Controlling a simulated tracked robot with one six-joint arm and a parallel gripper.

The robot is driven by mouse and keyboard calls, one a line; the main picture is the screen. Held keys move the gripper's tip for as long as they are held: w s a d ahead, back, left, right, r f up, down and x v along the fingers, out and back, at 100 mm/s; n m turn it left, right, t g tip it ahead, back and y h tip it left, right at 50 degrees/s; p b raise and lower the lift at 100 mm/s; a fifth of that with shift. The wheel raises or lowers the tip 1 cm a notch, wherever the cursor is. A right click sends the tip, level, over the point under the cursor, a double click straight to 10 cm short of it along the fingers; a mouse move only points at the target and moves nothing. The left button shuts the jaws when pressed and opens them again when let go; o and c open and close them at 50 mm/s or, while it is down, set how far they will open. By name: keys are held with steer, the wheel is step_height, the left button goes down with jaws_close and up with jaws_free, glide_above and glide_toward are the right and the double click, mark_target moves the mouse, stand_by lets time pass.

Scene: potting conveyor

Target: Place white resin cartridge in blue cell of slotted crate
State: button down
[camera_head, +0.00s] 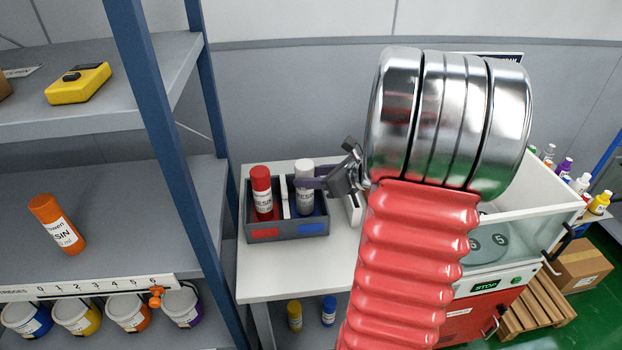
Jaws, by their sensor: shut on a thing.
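The slotted crate (285,231) is dark grey and stands on the white table. It has a red-marked cell on the left and a blue-marked cell on the right. The white resin cartridge (304,194) is upright, its lower part inside the blue cell (319,209). My gripper (318,183) is shut on this cartridge just below its white cap, reaching in from the right. A red resin cartridge (262,194) stands upright in the red cell. Whether the white cartridge touches the cell floor is hidden by the crate's front wall.
The white table (287,269) is clear in front of the crate. A blue shelf post (166,150) stands to the left, beside grey shelves with an orange resin cartridge (57,224) and a yellow device (78,83). A white open-topped machine (540,192) stands at right.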

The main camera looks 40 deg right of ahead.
steer(key=shift+f, duration=0.3)
steer(key=c, duration=1.1)
jaws_free()
steer(key=shift+f, duration=0.15)
steer(key=v, duration=1.2)
steer(key=shift+a, duration=0.1)
